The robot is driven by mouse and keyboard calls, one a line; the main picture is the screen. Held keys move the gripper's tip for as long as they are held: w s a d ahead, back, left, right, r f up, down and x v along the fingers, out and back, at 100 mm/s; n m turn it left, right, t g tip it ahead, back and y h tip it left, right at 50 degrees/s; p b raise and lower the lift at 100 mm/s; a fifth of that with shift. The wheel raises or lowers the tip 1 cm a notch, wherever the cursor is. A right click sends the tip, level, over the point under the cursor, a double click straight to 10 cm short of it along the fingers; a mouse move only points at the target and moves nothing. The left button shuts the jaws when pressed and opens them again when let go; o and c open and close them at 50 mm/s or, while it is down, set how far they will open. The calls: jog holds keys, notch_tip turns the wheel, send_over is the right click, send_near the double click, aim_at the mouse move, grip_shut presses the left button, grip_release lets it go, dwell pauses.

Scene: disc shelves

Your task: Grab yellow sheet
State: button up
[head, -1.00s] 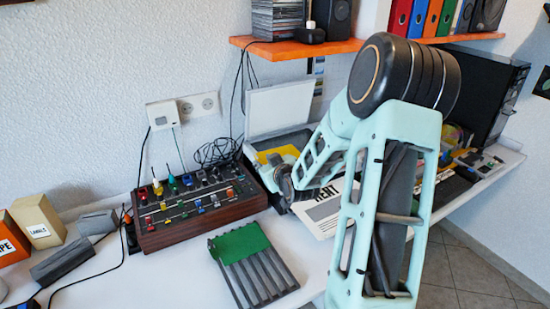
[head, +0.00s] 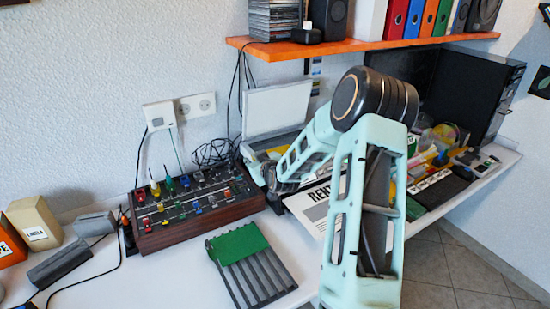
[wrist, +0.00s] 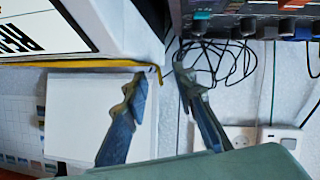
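The yellow sheet (wrist: 85,63) shows in the wrist view as a thin, edge-on strip along the white open lid, with its right end bent down. In the head view only a small yellow patch (head: 277,150) shows at the scanner-like device, the rest hidden by my arm. My gripper (wrist: 160,73) is open, with its two blue-grey fingers apart. The sheet's right end shows in the gap between the fingertips, close to the left finger. I cannot tell whether the finger touches it. In the head view my gripper (head: 272,180) is at the device's front left corner, partly hidden.
A mixer-like box with coloured knobs (head: 190,210) stands close to my gripper's left. Black cables (wrist: 210,60) hang behind it. The white lid (head: 275,107) stands up behind the device. An orange shelf (head: 290,49) is above. A paper with black lettering (head: 318,205) lies in front.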

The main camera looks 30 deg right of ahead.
jog(key=shift+c, duration=0.2)
grip_shut()
